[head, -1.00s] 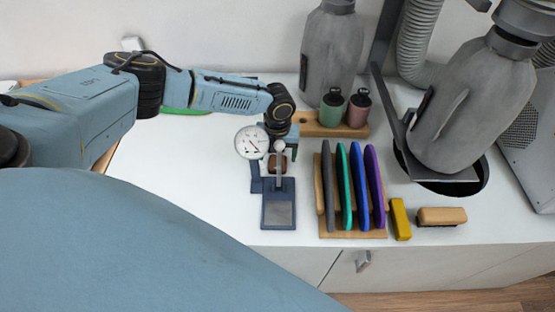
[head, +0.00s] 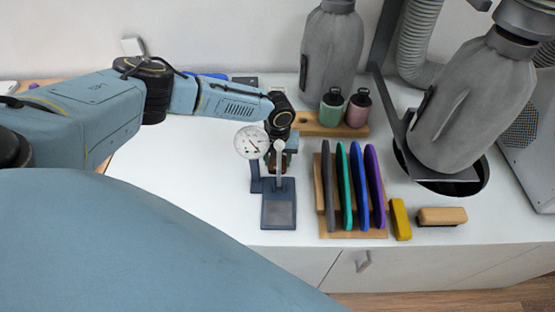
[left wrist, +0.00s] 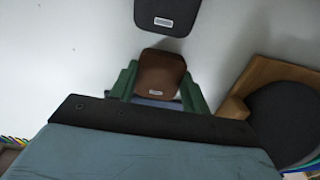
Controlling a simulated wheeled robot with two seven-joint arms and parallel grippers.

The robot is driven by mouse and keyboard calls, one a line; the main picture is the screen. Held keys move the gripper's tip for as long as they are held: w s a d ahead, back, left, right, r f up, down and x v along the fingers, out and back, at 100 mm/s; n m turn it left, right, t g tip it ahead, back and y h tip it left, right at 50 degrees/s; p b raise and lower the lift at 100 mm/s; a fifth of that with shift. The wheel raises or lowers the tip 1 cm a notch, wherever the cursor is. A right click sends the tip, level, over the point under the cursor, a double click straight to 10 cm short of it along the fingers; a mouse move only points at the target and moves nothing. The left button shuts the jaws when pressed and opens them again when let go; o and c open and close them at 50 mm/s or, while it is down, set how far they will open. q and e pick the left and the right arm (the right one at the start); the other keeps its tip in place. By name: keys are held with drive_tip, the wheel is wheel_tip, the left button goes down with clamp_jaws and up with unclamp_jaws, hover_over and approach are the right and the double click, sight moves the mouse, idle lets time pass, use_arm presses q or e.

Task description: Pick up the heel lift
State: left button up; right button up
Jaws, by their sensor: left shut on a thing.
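The brown heel lift (left wrist: 160,74), with a small pale label, is between the green fingers of my left gripper (left wrist: 157,88) in the left wrist view. The gripper is shut on it. In the head view my left gripper (head: 284,150) points down behind the dial gauge and partly hides behind it; only a bit of brown shows there. A dark heel lift (left wrist: 167,16) with a similar label lies on the white surface, apart from the gripper, at the top of the wrist view. My right gripper is not in view.
A dial gauge (head: 250,143) on a dark stand (head: 279,222) stands just in front of the gripper. To its right are a wooden rack (head: 352,235) of coloured insoles, a yellow block (head: 400,219) and a brush (head: 442,216). Two bottles stand in a wooden holder (head: 311,127) behind.

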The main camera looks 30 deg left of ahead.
use_arm(q)
drive_tip(key=shift+r, duration=0.1)
wheel_tip(320, 180, up, 28)
idle(0.6)
drive_tip(key=o, duration=0.6)
drive_tip(key=c, duration=0.5)
